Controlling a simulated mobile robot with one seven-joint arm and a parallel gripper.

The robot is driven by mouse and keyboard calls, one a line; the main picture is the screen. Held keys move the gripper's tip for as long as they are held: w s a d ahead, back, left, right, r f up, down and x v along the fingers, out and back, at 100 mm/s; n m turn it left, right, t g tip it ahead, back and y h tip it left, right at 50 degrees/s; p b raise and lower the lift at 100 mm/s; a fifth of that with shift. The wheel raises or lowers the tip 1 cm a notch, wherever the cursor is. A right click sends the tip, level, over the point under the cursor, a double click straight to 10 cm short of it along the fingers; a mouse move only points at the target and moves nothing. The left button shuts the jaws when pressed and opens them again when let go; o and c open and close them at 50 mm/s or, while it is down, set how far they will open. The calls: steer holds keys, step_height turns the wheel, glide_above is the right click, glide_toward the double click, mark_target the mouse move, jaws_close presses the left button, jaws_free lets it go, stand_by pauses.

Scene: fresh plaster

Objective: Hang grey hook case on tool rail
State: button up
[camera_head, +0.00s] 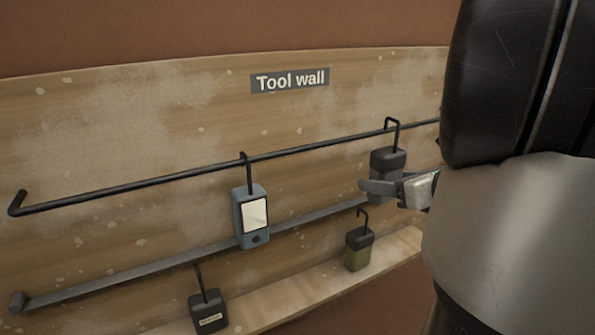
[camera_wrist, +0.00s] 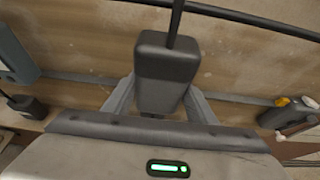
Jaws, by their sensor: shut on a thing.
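The grey hook case (camera_head: 388,162) is dark grey with a black hook at its top. In the wrist view the case (camera_wrist: 166,68) sits between my two fingers (camera_wrist: 160,100). The tool rail (camera_head: 130,184) is the upper black bar. The hook's bend shows just above the rail's right part; I cannot tell whether it rests on the rail or is in front of it.
A blue case with a white panel (camera_head: 251,226) hangs on the rail, left of the grey case. A flat grey bar (camera_head: 130,284) runs below. A dark labelled case (camera_head: 207,312) and an olive case (camera_head: 358,250) with hooks stand lower, by the wooden ledge (camera_head: 300,298).

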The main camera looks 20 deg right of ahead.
steer(key=shift+w+a, duration=0.2)
steer(key=shift+w, duration=1.9)
steer(key=shift+f+b, duration=1.2)
steer(key=o, duration=1.2)
steer(key=shift+s, duration=0.1)
steer(key=shift+o, duration=0.2)
